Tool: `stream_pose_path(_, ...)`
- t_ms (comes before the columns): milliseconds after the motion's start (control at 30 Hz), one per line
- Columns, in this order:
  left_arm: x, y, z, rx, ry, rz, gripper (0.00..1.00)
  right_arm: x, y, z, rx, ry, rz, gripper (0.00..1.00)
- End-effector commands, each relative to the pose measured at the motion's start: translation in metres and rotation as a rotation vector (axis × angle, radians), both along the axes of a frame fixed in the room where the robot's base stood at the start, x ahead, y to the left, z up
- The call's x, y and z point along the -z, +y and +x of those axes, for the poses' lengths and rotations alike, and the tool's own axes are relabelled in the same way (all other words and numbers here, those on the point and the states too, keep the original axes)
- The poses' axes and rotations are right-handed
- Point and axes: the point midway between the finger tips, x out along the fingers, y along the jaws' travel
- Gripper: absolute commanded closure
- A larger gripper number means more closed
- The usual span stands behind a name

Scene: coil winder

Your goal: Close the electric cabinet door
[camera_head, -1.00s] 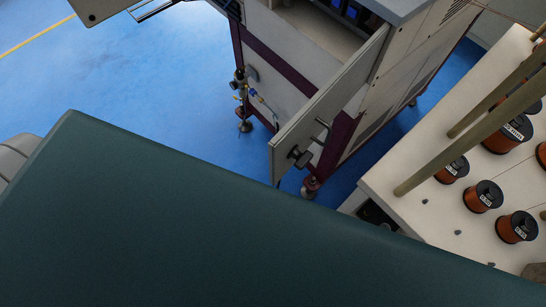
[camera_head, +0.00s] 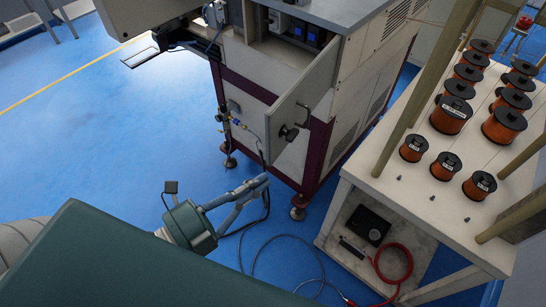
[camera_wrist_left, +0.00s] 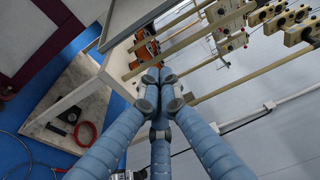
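The electric cabinet door (camera_head: 311,95) is a grey panel standing open, swung out from the cabinet's right front corner. A dark latch (camera_head: 289,133) and a handle show on its face. The electric cabinet (camera_head: 275,88) has a purple frame, and its upper opening shows electrical parts inside. My left gripper (camera_head: 266,181) is in front of the cabinet, its fingertips below the door's lower edge in the picture and apparently apart from it. In the left wrist view the three blue fingers (camera_wrist_left: 151,78) converge with tips together and nothing between them. My right gripper is out of view.
A white table (camera_head: 390,190) with several copper wire spools and upright posts stands at the right. A red hose (camera_head: 394,262) lies on its lower shelf. Cables lie on the blue floor. Open floor (camera_head: 110,140) extends left of the cabinet.

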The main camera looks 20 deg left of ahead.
Motion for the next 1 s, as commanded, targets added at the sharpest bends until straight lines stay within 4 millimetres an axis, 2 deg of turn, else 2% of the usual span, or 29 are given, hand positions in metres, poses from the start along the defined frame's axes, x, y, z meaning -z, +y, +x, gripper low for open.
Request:
stream_pose_path(167, -0.005, -0.015, 0.027, 0.001, -0.004, 0.0, 1.0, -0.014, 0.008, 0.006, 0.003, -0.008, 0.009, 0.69)
stream_pose_path(467, -0.005, -0.043, 0.074, -0.001, -0.001, -0.002, 1.0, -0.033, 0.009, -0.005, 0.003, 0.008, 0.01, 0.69)
stream_pose_path(700, -0.001, -0.012, 0.08, 0.0, 0.004, 0.001, 1.0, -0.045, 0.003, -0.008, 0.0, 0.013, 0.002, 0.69)
stream_pose_path(1000, 0.001, -0.004, 0.081, 0.0, 0.002, -0.002, 1.0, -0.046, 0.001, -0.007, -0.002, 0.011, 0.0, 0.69)
